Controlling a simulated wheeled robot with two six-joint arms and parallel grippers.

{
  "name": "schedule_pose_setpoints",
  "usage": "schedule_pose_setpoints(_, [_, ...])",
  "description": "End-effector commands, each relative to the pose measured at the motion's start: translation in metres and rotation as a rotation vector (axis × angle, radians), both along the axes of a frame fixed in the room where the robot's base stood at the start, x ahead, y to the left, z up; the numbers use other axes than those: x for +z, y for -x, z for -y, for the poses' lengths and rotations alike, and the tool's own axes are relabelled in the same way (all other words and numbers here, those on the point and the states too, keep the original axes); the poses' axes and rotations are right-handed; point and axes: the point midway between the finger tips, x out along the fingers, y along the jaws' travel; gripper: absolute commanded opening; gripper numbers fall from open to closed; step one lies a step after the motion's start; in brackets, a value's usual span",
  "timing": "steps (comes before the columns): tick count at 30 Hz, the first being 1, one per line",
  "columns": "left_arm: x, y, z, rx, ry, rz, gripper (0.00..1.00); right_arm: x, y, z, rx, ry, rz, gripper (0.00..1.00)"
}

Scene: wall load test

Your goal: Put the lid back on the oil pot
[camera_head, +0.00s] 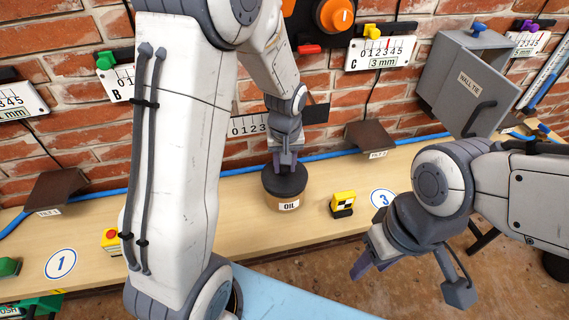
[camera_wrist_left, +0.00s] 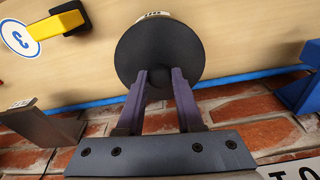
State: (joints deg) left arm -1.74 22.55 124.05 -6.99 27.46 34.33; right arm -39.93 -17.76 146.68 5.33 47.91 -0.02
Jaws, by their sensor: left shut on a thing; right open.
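The oil pot (camera_head: 284,204) is a tan pot with an "OIL" label, standing on the wooden bench. Its dark round lid (camera_head: 284,183) is at the pot's top and covers the opening in the head view; whether it is fully seated I cannot tell. My left gripper (camera_head: 287,163) is above the lid, shut on its knob. In the left wrist view the lid (camera_wrist_left: 160,48) hides nearly all of the pot, and the purple fingers of the left gripper (camera_wrist_left: 160,78) are on either side of the knob. My right gripper (camera_head: 373,270) is open and empty, in front of the bench.
A yellow and black block (camera_head: 343,204) stands right of the pot, beside the round "3" marker (camera_head: 382,199). A blue hose (camera_head: 330,155) runs along the bench's back. A grey "WALL TIE" box (camera_head: 465,80) is at upper right.

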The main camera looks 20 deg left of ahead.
Motion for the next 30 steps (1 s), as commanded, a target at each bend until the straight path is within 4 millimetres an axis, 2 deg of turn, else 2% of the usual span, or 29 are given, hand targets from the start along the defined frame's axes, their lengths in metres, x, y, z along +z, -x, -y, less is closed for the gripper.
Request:
schedule_pose_setpoints(10, [-0.0003,0.0,-0.0001,0.0,0.0,0.0,0.0,0.0006,0.0,0.0001,0.0,0.0,0.0,0.47])
schedule_pose_setpoints(11, [-0.0003,0.0,-0.0001,0.0,0.0,0.0,0.4,0.0006,0.0,0.0001,0.0,0.0,0.0,0.47])
schedule_pose_setpoints(13, [-0.0003,0.0001,-0.0001,0.0,0.0,0.0,0.66,0.0006,0.0,0.0001,0.0,0.0,0.0,0.47])
schedule_pose_setpoints(14, [-0.0003,0.0,-0.0001,0.0,0.0,0.0,0.71,0.0006,-0.0001,0.0,0.0,0.0,0.0,0.47])
schedule_pose_setpoints(20, [-0.0003,0.0001,-0.0001,0.0,0.0,0.0,0.71,0.0006,0.0,0.0001,0.0,0.0,0.0,0.47])
schedule_pose_setpoints(21, [-0.0004,0.0002,0.0,0.0,0.0,0.0,0.78,0.0006,0.0,0.0001,0.0,0.0,0.0,0.47])
schedule_pose_setpoints(23, [-0.0004,0.0002,0.0,0.0,0.0,0.0,1.0,0.0005,0.0,0.0,0.0,0.0,0.0,0.47])
schedule_pose_setpoints(30, [-0.0001,0.0001,-0.0001,0.0,0.0,0.0,1.0,0.0009,0.0,-0.0001,0.0,0.0,0.0,0.47])
